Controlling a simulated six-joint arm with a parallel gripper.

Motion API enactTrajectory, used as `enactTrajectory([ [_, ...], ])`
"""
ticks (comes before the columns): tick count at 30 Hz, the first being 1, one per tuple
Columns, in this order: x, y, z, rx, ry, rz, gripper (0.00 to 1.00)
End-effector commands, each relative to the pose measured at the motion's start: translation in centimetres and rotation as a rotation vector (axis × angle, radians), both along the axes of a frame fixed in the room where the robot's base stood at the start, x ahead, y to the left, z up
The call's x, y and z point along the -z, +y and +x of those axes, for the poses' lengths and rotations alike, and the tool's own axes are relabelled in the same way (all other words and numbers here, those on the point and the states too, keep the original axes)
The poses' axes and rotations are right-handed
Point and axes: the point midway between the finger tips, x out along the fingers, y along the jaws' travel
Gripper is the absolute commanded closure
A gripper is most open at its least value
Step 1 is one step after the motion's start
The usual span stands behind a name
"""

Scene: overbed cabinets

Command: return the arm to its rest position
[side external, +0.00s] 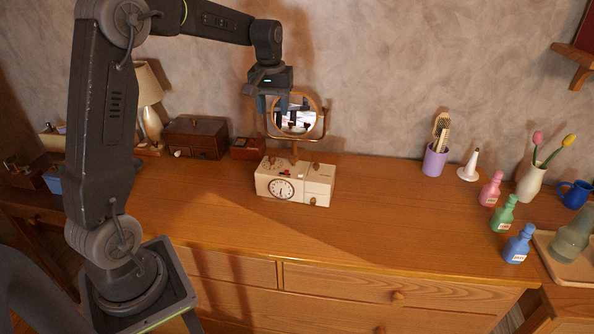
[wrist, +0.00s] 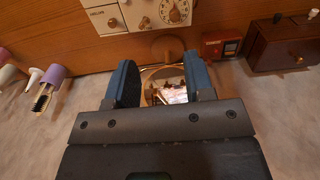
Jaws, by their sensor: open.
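My gripper (side external: 268,104) hangs from my arm above the back of the wooden dresser (side external: 400,220), in front of the round tilting mirror (side external: 296,128). In the wrist view my gripper (wrist: 160,82) shows two dark blue fingers spread apart, with nothing between them but the view of the mirror (wrist: 170,92) beyond. A cream clock radio (side external: 318,182) with a round dial stands on the dresser in front of the mirror, below my gripper and apart from it. It also shows at the top of the wrist view (wrist: 140,14).
A lamp (side external: 148,90), a brown wooden box (side external: 196,138) and a small red box (side external: 247,148) stand at the left. A purple cup with brushes (side external: 435,160), pink (side external: 490,188), green (side external: 504,214) and blue (side external: 518,244) bottles stand right. The dresser's middle is clear.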

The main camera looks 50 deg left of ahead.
Motion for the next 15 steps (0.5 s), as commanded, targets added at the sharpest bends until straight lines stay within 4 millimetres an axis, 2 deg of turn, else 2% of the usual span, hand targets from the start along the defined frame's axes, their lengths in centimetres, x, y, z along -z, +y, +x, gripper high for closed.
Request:
enactTrajectory([
  [1, -1.5, -2.2, -0.9, 0.052, -0.029, 0.015, 0.52],
  [6, -4.7, -9.0, -5.3, 0.233, -0.121, 0.063, 0.52],
  [11, -5.9, -14.3, -10.5, 0.403, -0.21, 0.105, 0.52],
  [15, -5.6, -17.9, -15.3, 0.546, -0.289, 0.138, 0.52],
])
